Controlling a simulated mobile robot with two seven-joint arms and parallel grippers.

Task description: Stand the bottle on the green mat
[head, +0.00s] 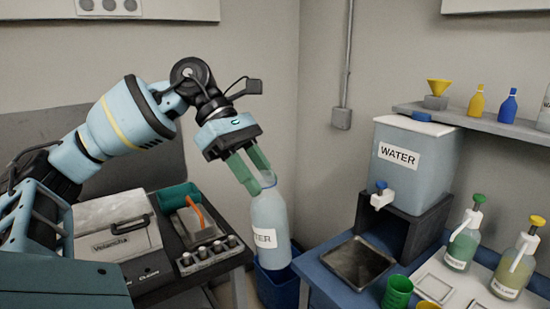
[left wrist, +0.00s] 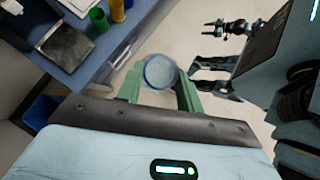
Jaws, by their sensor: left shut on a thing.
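The bottle (head: 268,222) is clear and pale blue, with a white label partly turned away. My left gripper (head: 257,172) has its green fingers shut on the bottle's neck. The bottle hangs nearly upright, in front of a blue bin as the head view sees it. In the left wrist view the round end of the bottle (left wrist: 160,71) shows between the green fingers (left wrist: 158,80). What seems to be my right gripper (left wrist: 212,29) is small at the top of that view; its jaws are too small to judge. I cannot make out a green mat in either view.
The blue table (head: 318,270) at right holds a dark tray (head: 358,262), a green cup (head: 397,291), white-framed spots, two pump bottles (head: 463,240) and a WATER tank (head: 412,165). A blue bin (head: 277,287) stands on the floor. Machines stand at left.

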